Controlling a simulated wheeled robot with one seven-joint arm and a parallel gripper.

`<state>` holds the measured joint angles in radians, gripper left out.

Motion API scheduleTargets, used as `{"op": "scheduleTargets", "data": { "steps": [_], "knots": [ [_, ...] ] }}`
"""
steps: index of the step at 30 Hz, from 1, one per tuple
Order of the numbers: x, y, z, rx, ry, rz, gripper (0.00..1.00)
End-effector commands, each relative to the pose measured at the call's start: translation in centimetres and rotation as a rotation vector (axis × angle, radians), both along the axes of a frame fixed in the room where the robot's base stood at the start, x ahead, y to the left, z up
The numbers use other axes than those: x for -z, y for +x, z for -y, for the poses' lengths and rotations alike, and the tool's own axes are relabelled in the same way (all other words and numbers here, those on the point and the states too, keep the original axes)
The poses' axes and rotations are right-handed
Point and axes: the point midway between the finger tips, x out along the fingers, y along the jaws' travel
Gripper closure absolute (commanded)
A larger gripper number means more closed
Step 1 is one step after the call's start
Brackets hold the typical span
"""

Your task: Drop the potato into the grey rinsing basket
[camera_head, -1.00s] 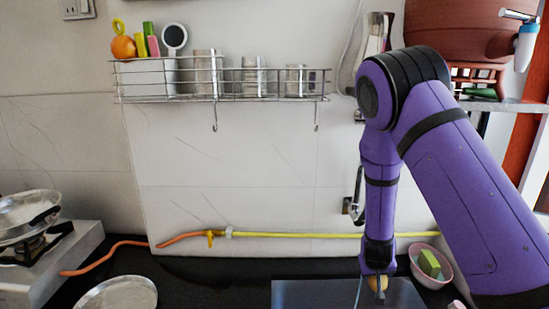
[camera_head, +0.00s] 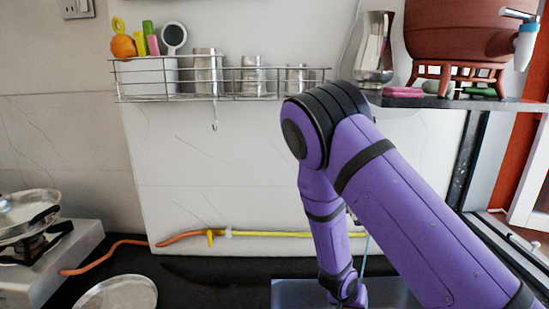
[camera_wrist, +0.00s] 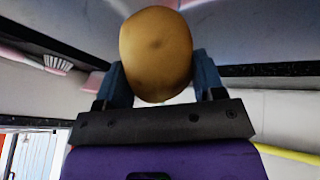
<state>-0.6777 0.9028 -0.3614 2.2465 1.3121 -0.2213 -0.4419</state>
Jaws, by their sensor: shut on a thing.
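The potato (camera_wrist: 156,52) is brown-yellow and rounded. In the wrist view it sits between the two blue-grey fingers of my gripper (camera_wrist: 161,82), which is shut on it. In the head view my wrist is low, at the bottom edge of the picture, over a dark grey rectangular surface (camera_head: 300,293). The fingers and potato cannot be made out there. I cannot tell whether that surface is part of a sink or basket; no grey rinsing basket shows clearly.
A round metal plate (camera_head: 118,294) lies on the black counter at left, near a stove with a pan (camera_head: 28,208). A yellow-orange hose (camera_head: 275,234) runs along the wall. A wire rack (camera_head: 225,85) hangs above. A clay pot (camera_head: 455,35) stands on a shelf.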

Motion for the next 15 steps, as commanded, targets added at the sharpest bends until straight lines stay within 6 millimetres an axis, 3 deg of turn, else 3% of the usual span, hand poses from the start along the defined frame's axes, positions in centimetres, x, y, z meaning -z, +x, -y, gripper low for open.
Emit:
{"op": "scheduleTargets", "data": {
  "steps": [5,9,15],
  "knots": [
    [2.0,-3.3,-2.3,0.130,0.001,-0.005,0.64],
    [3.8,-7.2,-4.3,0.270,0.000,-0.006,0.64],
    [5.1,-11.0,-5.8,0.395,-0.002,-0.002,0.64]
  ]
}}
